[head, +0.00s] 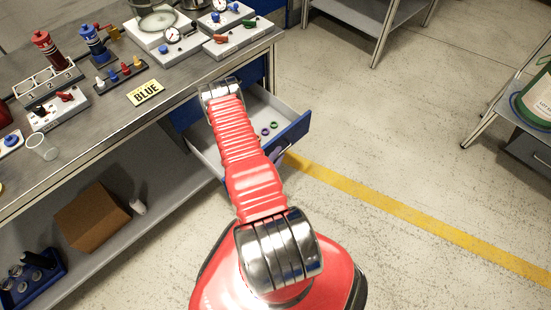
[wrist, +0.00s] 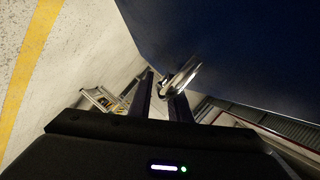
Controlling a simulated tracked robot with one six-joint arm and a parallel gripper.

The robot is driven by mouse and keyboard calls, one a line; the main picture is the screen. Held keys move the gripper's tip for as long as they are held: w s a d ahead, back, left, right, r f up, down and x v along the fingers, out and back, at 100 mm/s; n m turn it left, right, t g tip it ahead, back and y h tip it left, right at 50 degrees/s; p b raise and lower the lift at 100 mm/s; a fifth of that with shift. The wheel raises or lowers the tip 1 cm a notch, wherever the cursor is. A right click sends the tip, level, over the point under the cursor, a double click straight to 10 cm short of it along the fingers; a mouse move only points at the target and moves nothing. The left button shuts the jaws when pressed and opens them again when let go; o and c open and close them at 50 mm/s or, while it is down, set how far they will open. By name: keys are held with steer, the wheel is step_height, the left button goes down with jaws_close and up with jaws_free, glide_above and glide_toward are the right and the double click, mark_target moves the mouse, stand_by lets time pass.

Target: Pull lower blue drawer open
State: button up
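A blue-fronted drawer (head: 293,132) stands pulled out from the right end of the workbench in the head view. Blue cabinet face shows above it, so it looks like the lower one, though my arm covers part of the stack. In the wrist view a large dark blue panel (wrist: 235,45) fills the upper right, with a shiny metal handle (wrist: 182,76) at its edge. My gripper (wrist: 162,88) has its two dark fingers apart with a gap between them. The handle is by the right finger; I cannot tell whether they touch.
Small green and purple rings (head: 270,129) lie in the drawer. The bench top (head: 100,120) carries pumps, gauges and a yellow "BLUE" sign (head: 146,91). A cardboard box (head: 92,218) sits on the lower shelf. The floor right of the drawer is clear, with a yellow line (head: 400,208).

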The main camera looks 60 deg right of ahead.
steer(key=shift+a, duration=0.1)
steer(key=v, duration=1.3)
steer(key=shift+a, duration=0.3)
steer(key=shift+r, duration=0.1)
stand_by(0.6)
